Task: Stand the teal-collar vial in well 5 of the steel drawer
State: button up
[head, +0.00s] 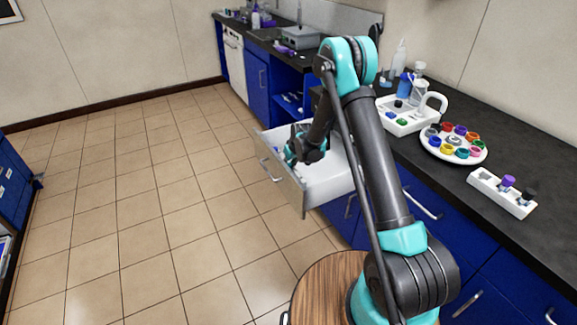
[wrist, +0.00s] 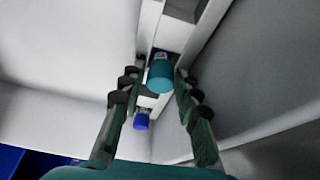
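A vial with a teal cap or collar (wrist: 160,75) shows between the fingers of my gripper (wrist: 158,82) in the wrist view. The right finger is close beside it and a narrow gap shows on the left, so the gripper looks open around it. The vial's lower end is partly hidden. In the head view my gripper (head: 305,148) reaches down into the pulled-out steel drawer (head: 325,182). A pale rack (wrist: 183,35) lies in the drawer below the fingers. Well numbers cannot be read.
A blue-capped vial (wrist: 141,121) stands near the left finger. On the counter are a white tray (head: 405,126), a round carousel of colored pots (head: 470,156) and a white rack (head: 500,196) with purple-capped and dark-capped vials. The tiled floor left of the drawer is clear.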

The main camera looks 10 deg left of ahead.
jog(key=s+d+r+m, duration=0.1)
jog(key=s+d+r, duration=0.45)
jog(key=r, duration=0.35)
jog(key=s+d+r+m, duration=0.1)
jog(key=s+d+r, duration=0.4)
jog(key=r, duration=0.4)
jog(key=s+d+m+h, duration=0.1)
jog(key=s+d+m, duration=0.1)
jog(key=s+d, duration=0.4)
jog(key=s+d+r+m+h, duration=0.1)
jog(key=s+d, duration=0.5)
jog(key=s, duration=0.6)
jog(key=s+d+r+m, duration=0.1)
jog(key=s+d+m, duration=0.1)
jog(key=s+d, duration=0.4)
jog(key=s, duration=0.3)
jog(key=shift+s+d+r+m+t+h, duration=0.2)
jog(key=shift+s+d+m+t+h, duration=0.1)
jog(key=shift+s+h, duration=0.1)
jog(key=shift+c, duration=0.3)
